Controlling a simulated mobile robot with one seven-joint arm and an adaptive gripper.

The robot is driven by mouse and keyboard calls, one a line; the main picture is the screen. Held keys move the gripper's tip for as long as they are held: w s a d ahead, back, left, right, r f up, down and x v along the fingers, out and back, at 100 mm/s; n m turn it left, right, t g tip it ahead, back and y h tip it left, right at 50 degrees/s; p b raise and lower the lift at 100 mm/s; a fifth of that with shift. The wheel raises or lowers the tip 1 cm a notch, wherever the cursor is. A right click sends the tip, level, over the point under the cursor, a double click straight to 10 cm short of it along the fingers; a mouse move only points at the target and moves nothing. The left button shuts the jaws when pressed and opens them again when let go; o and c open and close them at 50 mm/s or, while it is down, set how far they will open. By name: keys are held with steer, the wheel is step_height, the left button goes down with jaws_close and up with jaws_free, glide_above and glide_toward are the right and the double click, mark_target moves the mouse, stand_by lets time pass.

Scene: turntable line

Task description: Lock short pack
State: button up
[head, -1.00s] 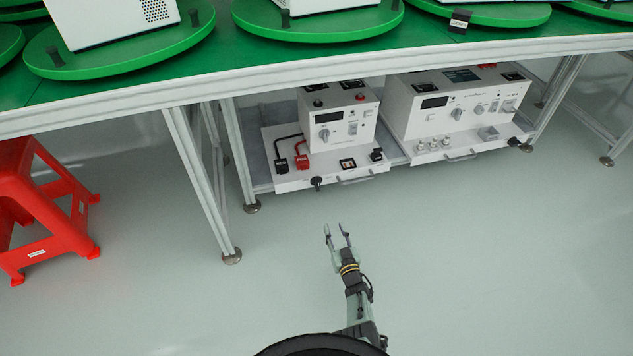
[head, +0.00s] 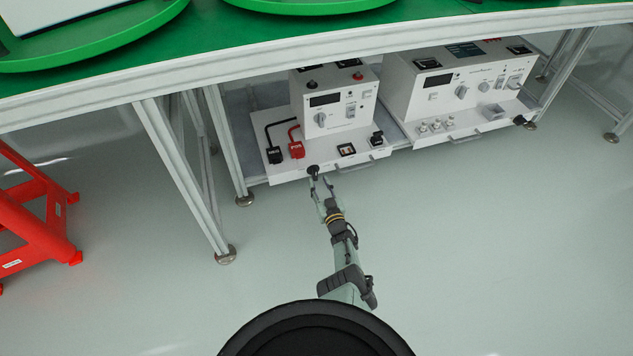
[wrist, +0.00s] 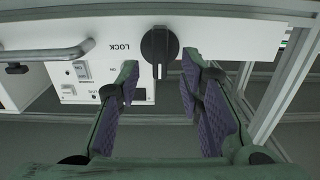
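The short pack (head: 330,112) is the smaller white unit on the left under the table, with a low front tray. A black lock knob (wrist: 159,45) is on its front face beside the printed word LOCK. In the wrist view the knob's white mark points down, toward my gripper. My gripper (wrist: 162,82) is open, with purple-padded fingers on either side just short of the knob. No contact is visible. In the head view, my gripper (head: 319,181) is right at the knob (head: 313,170), at the tray's front left corner.
A metal handle (wrist: 46,52) is beside the knob on the same face. A wider white unit (head: 460,90) stands to the right. A table leg (head: 185,180) stands left of my gripper, and a red stool (head: 35,220) is farther left. The floor in front is clear.

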mark_target(316, 176)
steer(key=b+x, duration=0.1)
steer(key=x, duration=0.1)
steer(key=shift+w+a+f, duration=0.1)
steer(key=shift+w+f, duration=0.05)
steer(key=shift+w, duration=0.15)
steer(key=shift+w+a+b, duration=0.15)
steer(key=shift+w+b, duration=0.15)
steer(key=shift+w, duration=0.25)
steer(key=shift+c, duration=0.5)
jaws_close()
